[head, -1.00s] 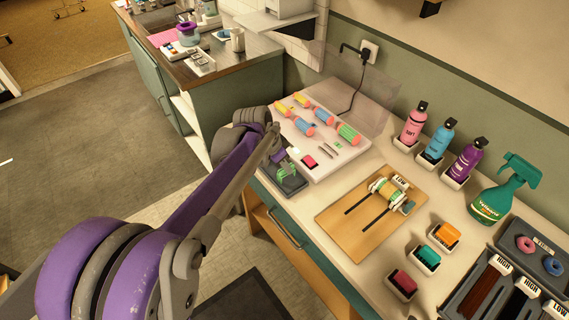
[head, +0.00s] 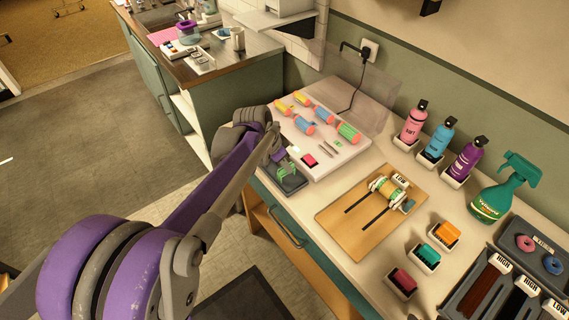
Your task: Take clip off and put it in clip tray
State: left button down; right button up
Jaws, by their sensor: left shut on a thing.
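My left gripper (head: 284,163) reaches over a small dark grey tray (head: 290,186) at the left edge of the counter. It is shut on a small green clip (head: 285,170), which is at the tray; I cannot tell whether it touches the tray floor. A roller wound with pale yellow and green (head: 386,190) lies on a wooden board (head: 345,222) with two dark slots and a "LOW" label. My right gripper is not in view.
A white stand (head: 342,158) with several coloured rollers is just behind the tray. Pink, blue and purple bottles and a green spray bottle (head: 497,190) stand along the wall. Small holders with orange, teal and red blocks sit right of the board.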

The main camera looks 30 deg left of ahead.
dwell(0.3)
pick_arm(q)
jog(key=shift+c, duration=2.2)
grip_release()
jog(key=shift+r+p, duration=2.2)
jog(key=shift+r, duration=1.3)
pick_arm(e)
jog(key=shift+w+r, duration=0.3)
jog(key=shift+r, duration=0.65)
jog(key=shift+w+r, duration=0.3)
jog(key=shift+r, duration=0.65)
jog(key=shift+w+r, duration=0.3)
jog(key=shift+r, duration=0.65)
pick_arm(q)
jog(key=s+d+f+n, duration=0.2)
jog(key=s+d, duration=0.3)
jog(key=s, duration=0.4)
jog(key=s+d+f+n+t+y, duration=0.1)
jog(key=s+d, duration=0.4)
jog(key=s, duration=0.5)
jog(key=shift+s+d+f+n+t+y, duration=0.2)
jog(key=shift+d+f+n+t+y, duration=0.1)
jog(key=shift+f+n, duration=0.45)
